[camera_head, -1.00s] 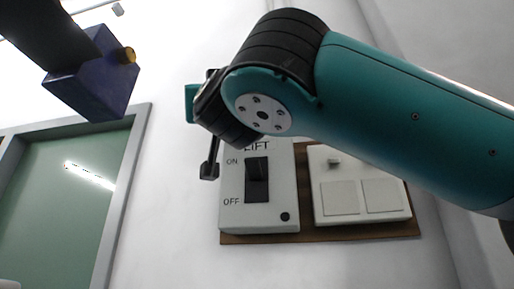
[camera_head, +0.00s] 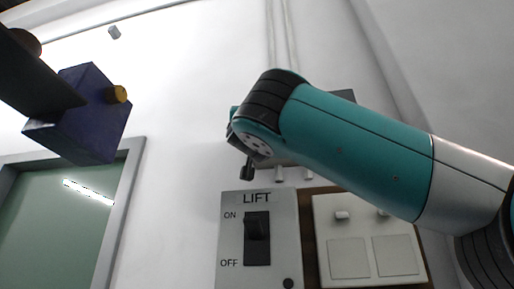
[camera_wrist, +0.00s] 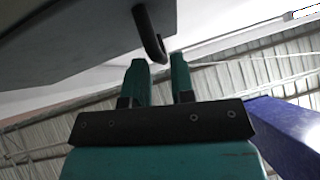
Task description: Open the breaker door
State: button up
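A grey box (camera_head: 343,97), which looks like the breaker box, is on the wall above the LIFT panel in the head view. My arm hides most of it. In the wrist view a grey panel surface (camera_wrist: 75,45) fills the upper left, with a dark curved handle (camera_wrist: 149,34) hanging from it. My gripper (camera_wrist: 160,62) is open, with two teal fingers apart and nothing between them. The handle's lower end is just beyond the fingertips, near the gap; I cannot tell whether it touches them. In the head view the fingers are mostly hidden behind my wrist.
The LIFT switch panel (camera_head: 231,245) and a white double-switch panel (camera_head: 322,215) are on a brown board below. Pipes (camera_head: 279,30) run up the wall. A blue block with a yellow knob (camera_head: 92,125) is at upper left, above a green framed window or door (camera_head: 50,235).

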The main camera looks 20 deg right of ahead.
jog(key=shift+p+x, duration=0.65)
jog(key=shift+x, duration=0.9)
jog(key=shift+c, duration=0.2)
grip_shut()
jog(key=shift+s+f, duration=0.1)
